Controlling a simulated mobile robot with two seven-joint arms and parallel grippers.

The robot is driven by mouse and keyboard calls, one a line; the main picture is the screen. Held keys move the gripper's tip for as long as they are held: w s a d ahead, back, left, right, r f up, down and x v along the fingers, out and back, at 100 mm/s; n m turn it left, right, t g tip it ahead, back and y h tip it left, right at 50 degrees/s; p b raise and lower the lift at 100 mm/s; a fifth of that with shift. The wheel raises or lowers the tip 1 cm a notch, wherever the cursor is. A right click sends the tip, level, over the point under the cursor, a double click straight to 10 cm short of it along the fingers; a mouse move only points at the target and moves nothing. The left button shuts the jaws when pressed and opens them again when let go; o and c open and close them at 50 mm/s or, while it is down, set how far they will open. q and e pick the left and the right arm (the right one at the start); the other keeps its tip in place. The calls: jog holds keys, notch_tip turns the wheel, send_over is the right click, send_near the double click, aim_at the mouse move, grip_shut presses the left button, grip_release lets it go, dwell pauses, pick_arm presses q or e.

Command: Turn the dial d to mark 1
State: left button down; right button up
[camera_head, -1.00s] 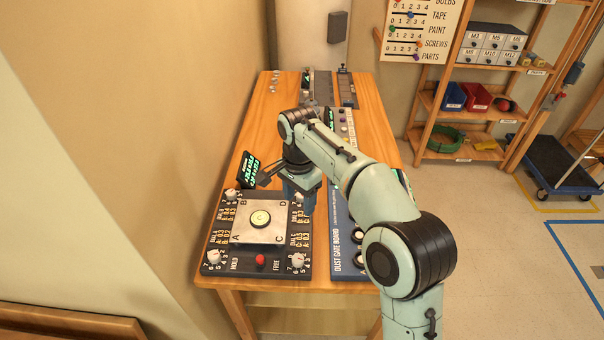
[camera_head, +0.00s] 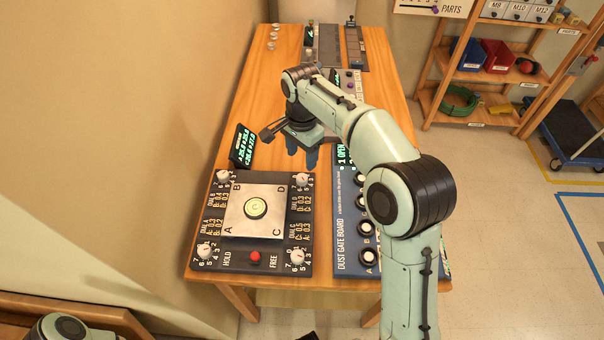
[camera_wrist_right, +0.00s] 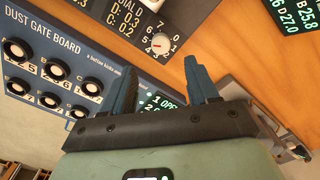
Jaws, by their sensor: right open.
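Dial d (camera_head: 301,179) is a small white knob at the far right corner of the dark control panel (camera_head: 237,268), beside the plate's letter D. It also shows in the right wrist view (camera_wrist_right: 160,43), next to the "DIAL D" label and a ring of numbers; which mark it points to is too small to tell. My right gripper (camera_head: 302,158) is just beyond the dial, above the table. In the wrist view its two blue fingers (camera_wrist_right: 164,70) are apart, with nothing between them, and the dial lies past their tips. My left gripper is out of view.
The panel holds other white knobs, a square plate with a round centre (camera_head: 256,208) and a red button (camera_head: 255,256). A green readout (camera_head: 243,147) stands behind it on the left. The dust gate board (camera_head: 352,262) lies on the right, partly under my arm.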

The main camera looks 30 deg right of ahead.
aim_at(302, 177)
notch_tip(302, 177, down, 9)
jog(key=shift+d+r+b, duration=0.1)
jog(key=shift+b, duration=0.45)
jog(key=c, duration=1)
